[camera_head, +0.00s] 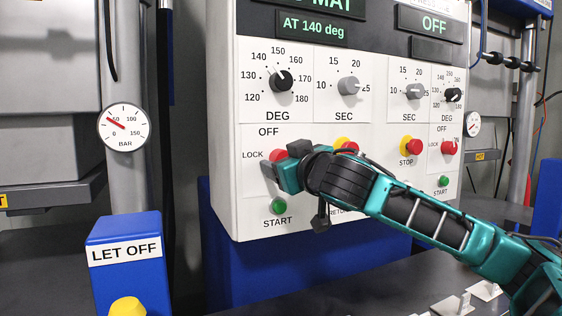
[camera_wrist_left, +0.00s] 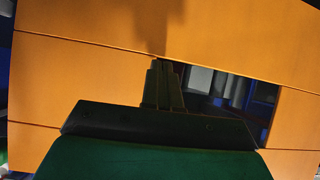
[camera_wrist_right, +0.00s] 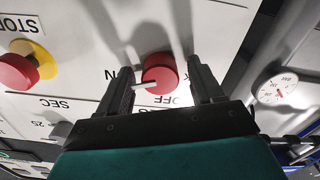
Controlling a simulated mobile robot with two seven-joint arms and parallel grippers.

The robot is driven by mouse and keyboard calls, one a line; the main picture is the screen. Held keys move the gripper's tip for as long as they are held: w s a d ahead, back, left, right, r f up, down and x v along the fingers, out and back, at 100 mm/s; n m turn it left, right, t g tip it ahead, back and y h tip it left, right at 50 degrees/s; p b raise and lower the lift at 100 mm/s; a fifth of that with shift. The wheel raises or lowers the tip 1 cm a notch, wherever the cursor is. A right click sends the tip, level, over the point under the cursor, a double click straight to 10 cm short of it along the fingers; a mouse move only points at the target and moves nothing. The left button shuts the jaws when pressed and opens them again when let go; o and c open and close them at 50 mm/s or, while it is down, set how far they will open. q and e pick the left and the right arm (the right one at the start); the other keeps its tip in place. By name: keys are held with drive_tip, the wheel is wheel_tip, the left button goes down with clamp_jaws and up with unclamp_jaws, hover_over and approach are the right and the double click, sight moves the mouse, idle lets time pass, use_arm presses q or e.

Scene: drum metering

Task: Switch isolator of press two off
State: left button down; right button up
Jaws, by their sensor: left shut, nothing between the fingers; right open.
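My right gripper (camera_head: 283,163) is at the left red isolator knob (camera_head: 279,156) on the white control panel. In the right wrist view its open fingers (camera_wrist_right: 160,73) stand on either side of that red knob (camera_wrist_right: 160,72). I cannot tell whether they touch it. The knob's white pointer (camera_wrist_right: 146,85) points toward the ON label; OFF is printed beside the knob. The second red isolator knob (camera_head: 449,148) is on the panel's right half. No press number is readable at either isolator. My left gripper (camera_wrist_left: 165,85) shows only in its wrist view, shut and empty, over orange surfaces.
Green START buttons (camera_head: 279,205) and a red STOP button (camera_head: 416,147) on yellow are close to the isolators. Dials (camera_head: 281,80) sit above. A blue LET OFF box (camera_head: 126,270) stands at left, beside a pressure gauge (camera_head: 124,127).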

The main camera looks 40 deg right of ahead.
use_arm(q)
drive_tip(key=shift+w, duration=0.1)
use_arm(e)
drive_tip(key=c, duration=1.1)
drive_tip(key=shift+o, duration=0.2)
